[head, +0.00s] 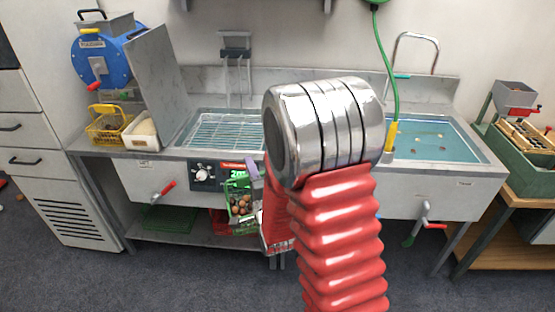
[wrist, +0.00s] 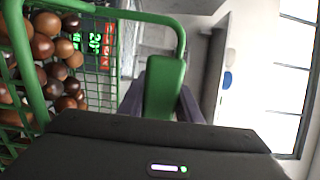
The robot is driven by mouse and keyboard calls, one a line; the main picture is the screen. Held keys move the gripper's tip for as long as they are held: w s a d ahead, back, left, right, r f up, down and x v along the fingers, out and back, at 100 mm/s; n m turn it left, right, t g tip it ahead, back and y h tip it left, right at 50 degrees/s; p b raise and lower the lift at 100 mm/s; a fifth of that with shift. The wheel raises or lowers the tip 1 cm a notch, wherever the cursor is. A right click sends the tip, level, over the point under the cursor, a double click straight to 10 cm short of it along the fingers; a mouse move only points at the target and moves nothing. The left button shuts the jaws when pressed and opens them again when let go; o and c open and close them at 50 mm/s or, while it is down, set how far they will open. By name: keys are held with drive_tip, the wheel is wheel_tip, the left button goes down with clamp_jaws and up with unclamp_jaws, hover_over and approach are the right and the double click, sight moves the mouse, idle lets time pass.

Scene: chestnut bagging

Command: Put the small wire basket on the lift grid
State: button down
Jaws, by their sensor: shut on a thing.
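The small wire basket (head: 240,204) is green and holds several brown chestnuts. It hangs in front of the sink bench, left of my arm, below the counter edge. In the wrist view the basket (wrist: 106,50) fills the left side, with its green grip between the dark purple jaws of my gripper (wrist: 165,88). My gripper is shut on that grip; in the head view my gripper (head: 256,178) is mostly hidden behind my red arm. The lift grid (head: 222,132) lies in the left sink, with its right end hidden by my arm.
The right basin (head: 432,140) holds water with small floating bits.

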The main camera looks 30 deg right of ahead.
drive_tip(key=a+n+y, duration=0.1)
drive_tip(key=a+y, duration=0.1)
drive_tip(key=a, duration=0.6)
drive_tip(key=shift+w+f+n+y, duration=0.2)
drive_tip(key=shift+f+n+y, duration=0.1)
drive_tip(key=shift+f, duration=0.1)
